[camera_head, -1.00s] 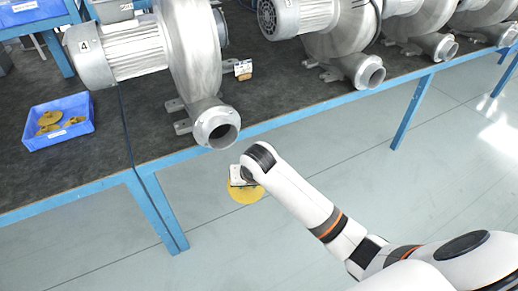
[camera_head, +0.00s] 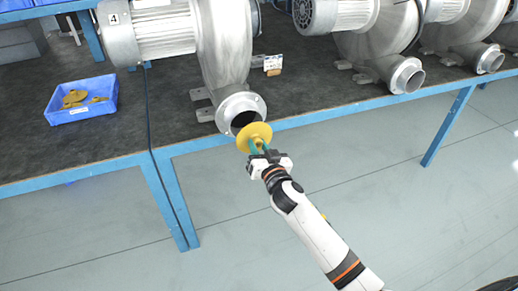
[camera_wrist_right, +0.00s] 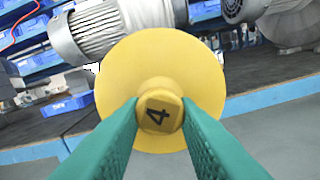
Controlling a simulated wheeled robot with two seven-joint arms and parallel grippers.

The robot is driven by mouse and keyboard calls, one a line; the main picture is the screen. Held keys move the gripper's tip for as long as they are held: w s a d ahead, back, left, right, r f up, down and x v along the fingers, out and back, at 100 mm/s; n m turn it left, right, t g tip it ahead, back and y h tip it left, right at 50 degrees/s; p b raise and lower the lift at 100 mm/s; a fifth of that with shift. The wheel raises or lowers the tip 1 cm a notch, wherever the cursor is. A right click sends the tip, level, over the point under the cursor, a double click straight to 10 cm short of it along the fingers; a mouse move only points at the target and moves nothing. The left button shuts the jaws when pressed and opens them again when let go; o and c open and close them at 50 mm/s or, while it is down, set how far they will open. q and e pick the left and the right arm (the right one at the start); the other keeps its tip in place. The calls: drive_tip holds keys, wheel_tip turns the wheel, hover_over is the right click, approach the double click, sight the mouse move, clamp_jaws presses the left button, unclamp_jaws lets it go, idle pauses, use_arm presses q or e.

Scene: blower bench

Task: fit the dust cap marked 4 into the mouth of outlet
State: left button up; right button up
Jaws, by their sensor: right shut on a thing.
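The yellow dust cap (camera_head: 254,136) is a round disc with a knob. In the right wrist view the knob of the cap (camera_wrist_right: 160,60) bears a black 4. My right gripper (camera_head: 262,152) is shut on this knob, its green fingers on either side. The blower marked 4 (camera_head: 225,50) stands on the bench. Its round outlet (camera_head: 226,108) faces the front edge, with a dark open mouth. In the head view the cap is just in front of and below the mouth, overlapping its lower edge; whether they touch I cannot tell. My left gripper is not in view.
A blue bin (camera_head: 60,113) with several yellow caps stands at the left on the dark bench top (camera_head: 110,140). More blowers (camera_head: 385,50) line the bench to the right. The floor in front is clear.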

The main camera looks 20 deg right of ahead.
sight(253, 138)
drive_tip(key=shift+w+f, duration=0.1)
drive_tip(key=shift+w+f+b, duration=0.1)
drive_tip(key=shift+w+b, duration=0.5)
drive_tip(key=shift+w, duration=1.15)
drive_tip(key=shift+w+a, duration=0.1)
drive_tip(key=shift+w, duration=0.55)
drive_tip(key=shift+w+b, duration=0.6)
drive_tip(key=shift+w, duration=0.3)
drive_tip(key=o, duration=1)
drive_tip(key=shift+o, duration=0.2)
